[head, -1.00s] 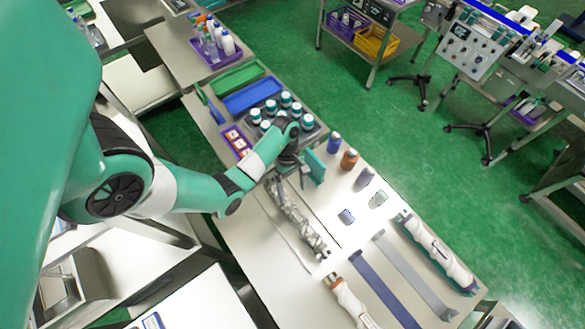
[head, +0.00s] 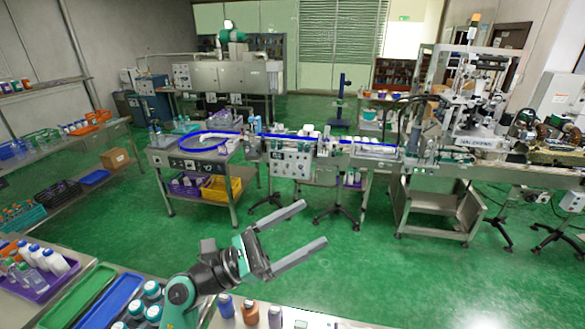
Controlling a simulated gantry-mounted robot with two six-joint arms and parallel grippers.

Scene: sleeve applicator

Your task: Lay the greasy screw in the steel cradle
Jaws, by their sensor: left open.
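My left gripper (head: 314,224) is raised above the back of the bench, its two long grey fingers spread apart and pointing right. Nothing is between them. Behind the fingers there is only green floor. The greasy screw and the steel cradle are not in this view; the part of the bench nearer to me is cut off by the bottom edge. My right gripper is not in view.
A purple tray of bottles (head: 35,286) is further left. Beyond is open green floor, then a steel cart (head: 195,162) and a conveyor line.

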